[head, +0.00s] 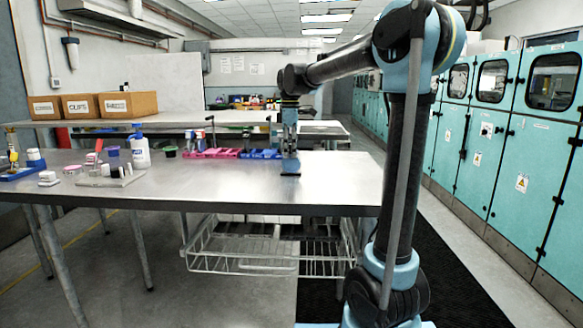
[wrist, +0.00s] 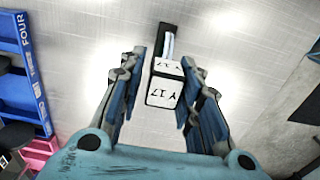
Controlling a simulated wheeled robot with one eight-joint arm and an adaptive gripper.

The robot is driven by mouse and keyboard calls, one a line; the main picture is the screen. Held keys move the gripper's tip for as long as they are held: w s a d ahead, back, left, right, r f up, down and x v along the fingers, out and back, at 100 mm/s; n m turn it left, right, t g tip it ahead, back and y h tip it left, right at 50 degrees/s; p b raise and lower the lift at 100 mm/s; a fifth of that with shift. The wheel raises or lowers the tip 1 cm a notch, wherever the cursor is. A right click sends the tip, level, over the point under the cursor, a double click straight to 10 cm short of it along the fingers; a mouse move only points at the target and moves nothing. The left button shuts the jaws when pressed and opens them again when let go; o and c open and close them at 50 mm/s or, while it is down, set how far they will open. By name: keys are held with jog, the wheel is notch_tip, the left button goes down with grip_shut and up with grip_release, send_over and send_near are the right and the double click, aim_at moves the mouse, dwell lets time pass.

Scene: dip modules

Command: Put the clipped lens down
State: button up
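My gripper (head: 290,172) points straight down at the steel table (head: 235,185), near its right part, with its tips at or just above the top. In the wrist view, a small black piece with white labels reading "Y 17" (wrist: 165,88) and a pale metal strip lies between the fingertips (wrist: 165,66); it looks like the clipped lens. The right finger is close against it. A narrow gap seems to show on the left, so I cannot tell whether the fingers grip it. In the head view the piece is hidden or too small to make out.
A white bottle (head: 140,150) stands farther left. The table around the fingertips is bare.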

aim_at(291, 173)
jog(key=shift+s+d+f, duration=0.1)
jog(key=shift+d+f, duration=0.05)
jog(key=shift+f, duration=2.55)
grip_shut()
